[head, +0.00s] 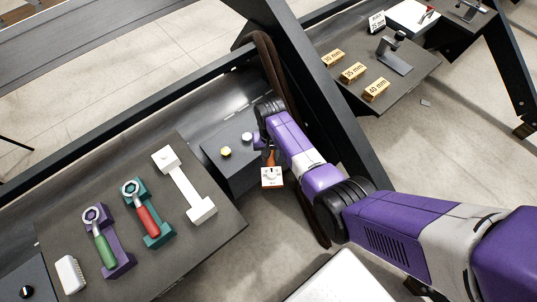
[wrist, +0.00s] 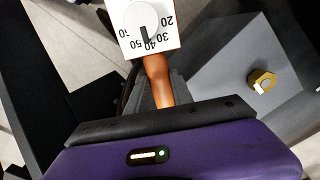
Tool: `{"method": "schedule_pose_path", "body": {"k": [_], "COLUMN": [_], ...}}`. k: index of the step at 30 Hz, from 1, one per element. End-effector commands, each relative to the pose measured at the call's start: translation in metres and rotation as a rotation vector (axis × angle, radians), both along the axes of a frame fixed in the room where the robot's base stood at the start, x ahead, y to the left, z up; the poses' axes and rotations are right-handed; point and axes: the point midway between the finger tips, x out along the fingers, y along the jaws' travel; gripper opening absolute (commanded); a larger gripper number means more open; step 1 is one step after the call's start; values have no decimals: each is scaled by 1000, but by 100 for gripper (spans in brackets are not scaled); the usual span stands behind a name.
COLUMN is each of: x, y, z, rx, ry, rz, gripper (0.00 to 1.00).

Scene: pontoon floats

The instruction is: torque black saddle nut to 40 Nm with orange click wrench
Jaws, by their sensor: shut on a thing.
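My gripper (head: 267,148) is shut on the orange click wrench (head: 271,158), whose orange handle also shows in the wrist view (wrist: 158,80). The wrench's white dial plate (wrist: 131,42) sticks out beyond the gripper, with its dark pointer toward the numbers around 40; the exact setting is hard to read. The wrench is held in the air beside a dark grey block (head: 225,172). A yellow nut (head: 226,151) and a pale grey nut (head: 247,137) sit on that block. I cannot make out a black nut; my arm covers part of the block.
The left bench holds a green-handled wrench (head: 103,248) on a purple holder, a red-handled wrench (head: 148,220) on a teal holder, and an empty white holder (head: 184,185). A dark slanted beam (head: 325,90) stands close beside my arm. Marked brass blocks (head: 353,72) lie upper right.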

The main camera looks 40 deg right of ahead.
Motion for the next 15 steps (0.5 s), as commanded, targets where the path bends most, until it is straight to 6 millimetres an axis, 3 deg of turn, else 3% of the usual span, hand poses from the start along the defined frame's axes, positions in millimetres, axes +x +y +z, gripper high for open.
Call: {"method": "schedule_pose_path", "body": {"k": [15], "x": [-3], "y": [-7], "z": [5], "rx": [0], "ry": [-3], "rz": [53], "gripper": [0]}}
